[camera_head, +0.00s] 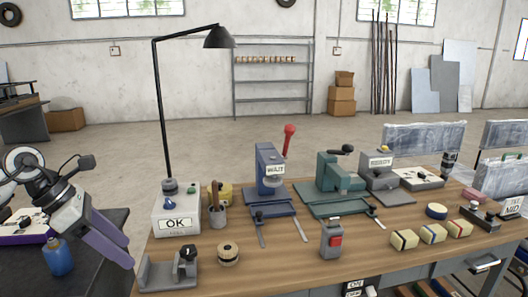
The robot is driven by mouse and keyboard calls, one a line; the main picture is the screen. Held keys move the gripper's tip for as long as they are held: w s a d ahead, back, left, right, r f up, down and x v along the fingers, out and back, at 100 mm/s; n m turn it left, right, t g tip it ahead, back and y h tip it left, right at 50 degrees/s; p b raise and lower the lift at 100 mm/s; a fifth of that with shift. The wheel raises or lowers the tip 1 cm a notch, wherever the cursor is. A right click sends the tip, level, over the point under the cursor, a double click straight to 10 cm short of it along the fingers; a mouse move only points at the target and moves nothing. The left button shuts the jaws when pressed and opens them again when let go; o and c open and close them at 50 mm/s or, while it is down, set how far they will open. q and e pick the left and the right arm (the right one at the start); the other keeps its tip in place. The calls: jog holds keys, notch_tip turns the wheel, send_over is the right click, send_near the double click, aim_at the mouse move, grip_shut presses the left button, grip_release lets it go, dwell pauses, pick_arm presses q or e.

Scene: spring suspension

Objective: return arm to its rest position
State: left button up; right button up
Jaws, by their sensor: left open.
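My left gripper (118,250) hangs at the left, just off the left edge of the wooden workbench (290,268). Its long purple-grey fingers point down and to the right, apart from the bench objects. The jaws are open and I see nothing held between them. The nearest bench item is a grey metal fixture (168,273) at the front left corner. My right gripper is not in view.
A white OK box (177,219) with a tall lamp stands behind the fixture. Blue (270,183) and green (337,185) presses stand mid-bench. A blue bottle (58,257) stands on the dark left table. Open floor lies behind.

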pick_arm(q)
jog(key=s+d+f+n+t+h, duration=0.25)
jog(key=d+n+h, duration=0.35)
jog(key=d, duration=0.7)
jog(key=s+d+f+n+t+h, duration=0.1)
jog(key=d+f+n+t+h, duration=0.35)
jog(key=d, duration=0.85)
jog(key=s+a+f+n+t+y, duration=0.25)
jog(key=f+n+y, duration=0.3)
jog(key=n, duration=0.65)
jog(key=s+a+f+n+t+y, duration=0.2)
jog(key=a+f+n+t+y, duration=0.15)
jog(key=f+n, duration=0.6)
jog(key=s+a+f+n+g+y, duration=0.2)
jog(key=s+f+n, duration=0.4)
jog(key=s, duration=0.3)
jog(key=s+a+f+n+g+y, duration=0.2)
jog(key=s+f+n+g, duration=0.3)
jog(key=s+f, duration=0.3)
jog(key=shift+s+n, duration=0.7)
jog(key=shift+s, duration=0.2)
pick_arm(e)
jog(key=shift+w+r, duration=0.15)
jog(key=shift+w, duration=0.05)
